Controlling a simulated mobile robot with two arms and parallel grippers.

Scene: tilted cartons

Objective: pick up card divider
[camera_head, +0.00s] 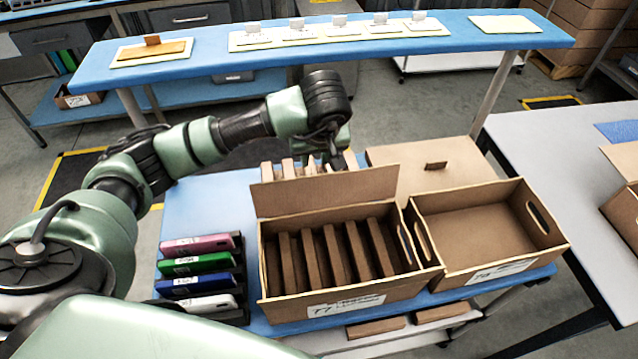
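My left gripper (336,152) is above the back of the blue table, behind the raised flap of the left carton (352,303). It is over the right end of a row of upright brown card pieces with pale tops (289,167), which look like card dividers. The flap hides their lower parts. I cannot tell whether the fingers touch one or how far they are apart. The left carton is open, and several upright brown card dividers (309,257) stand across its inside. My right gripper is not in view.
An open carton (487,220) that looks empty stands to the right, with a flat brown board (440,165) behind it. Pink, green, blue and white cases (205,264) stand at the left. A raised blue shelf (330,50) crosses behind. A grey table (560,150) is at right.

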